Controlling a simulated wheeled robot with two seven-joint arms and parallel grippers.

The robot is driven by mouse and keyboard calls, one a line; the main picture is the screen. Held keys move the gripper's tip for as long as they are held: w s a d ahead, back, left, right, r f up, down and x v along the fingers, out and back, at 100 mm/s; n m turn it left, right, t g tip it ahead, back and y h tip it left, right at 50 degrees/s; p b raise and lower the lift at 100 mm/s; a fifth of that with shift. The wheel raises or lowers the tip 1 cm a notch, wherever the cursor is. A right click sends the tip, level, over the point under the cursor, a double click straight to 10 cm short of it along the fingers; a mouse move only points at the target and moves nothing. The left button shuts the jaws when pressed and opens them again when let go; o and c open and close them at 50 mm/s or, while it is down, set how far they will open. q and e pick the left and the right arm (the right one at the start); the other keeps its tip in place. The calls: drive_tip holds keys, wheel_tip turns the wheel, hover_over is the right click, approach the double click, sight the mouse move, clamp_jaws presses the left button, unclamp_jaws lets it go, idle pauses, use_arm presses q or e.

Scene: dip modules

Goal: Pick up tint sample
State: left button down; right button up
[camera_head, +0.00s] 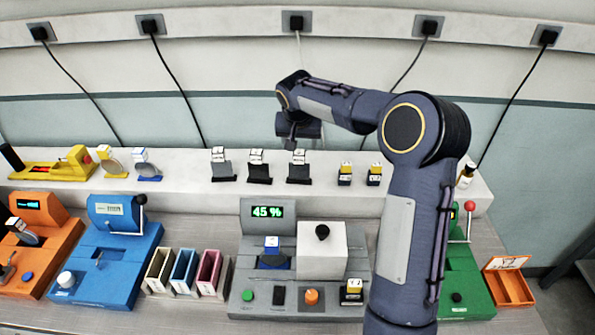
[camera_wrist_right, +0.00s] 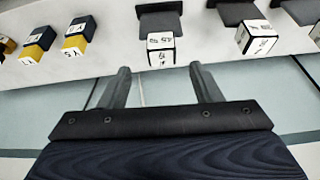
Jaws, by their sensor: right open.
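Three dark grey samples with white label cubes stand in a row on the white shelf: a left one (camera_head: 222,167), a middle one (camera_head: 259,168) and a right one (camera_head: 299,168). Which is the tint sample I cannot tell from the labels. My right gripper (camera_head: 292,145) is just above and behind the right sample. In the right wrist view my right gripper (camera_wrist_right: 161,70) is open and empty, and the right sample's label cube (camera_wrist_right: 161,48) lies ahead, centred between the fingertips. The middle sample (camera_wrist_right: 250,35) is to its right there. My left gripper is not in view.
Colour-disc stands (camera_head: 147,170) are to the left. Below are a grey device reading 45 % (camera_head: 268,212), a blue machine (camera_head: 110,250), an orange machine (camera_head: 40,240) and three coloured slots (camera_head: 183,270). My right arm covers the right side.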

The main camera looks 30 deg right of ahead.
sight(299, 153)
drive_tip(key=x, duration=0.5)
drive_tip(key=shift+a+f, duration=0.2)
drive_tip(key=shift+f, duration=0.2)
drive_tip(key=shift+s+r, duration=0.1)
clamp_jaws()
